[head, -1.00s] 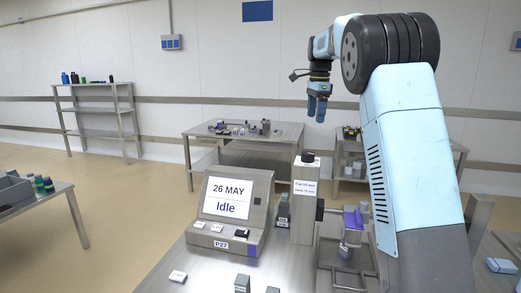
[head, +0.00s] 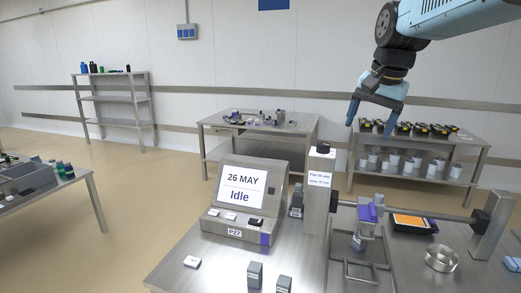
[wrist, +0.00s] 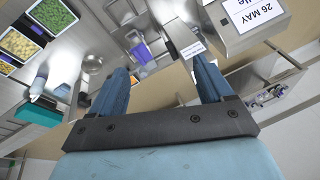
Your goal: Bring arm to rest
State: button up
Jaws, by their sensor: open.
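My gripper (head: 375,118) hangs high in the air at the upper right of the head view, fingers pointing down and spread apart, with nothing between them. In the wrist view its two blue fingers (wrist: 160,85) stand well apart and empty. Below it in the head view is the sealer bench (head: 205,262). It carries a control box (head: 250,200) whose screen reads "26 MAY Idle". Right of the box stands a grey post (head: 318,195) with a white label. A purple part (head: 368,213) sits on a metal frame. The gripper touches none of these.
An orange-filled tray (head: 410,221) and a round metal dish (head: 441,258) are on the bench's right side. A rear rack (head: 415,178) holds several black trays and cups. A back table (head: 262,130) and a left shelf (head: 112,98) stand farther off. The air around my gripper is clear.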

jog(key=s+f+n+t, duration=0.1)
jog(key=s+f+n, duration=0.2)
jog(key=s+f, duration=0.2)
jog(key=s+a+f+n, duration=0.1)
jog(key=s+f+n, duration=0.2)
jog(key=s, duration=0.8)
notch_tip(320, 180, down, 3)
jog(key=shift+s+a+r+n+t+h, duration=0.2)
jog(key=shift+n+t+h, duration=0.1)
jog(key=shift+t, duration=0.1)
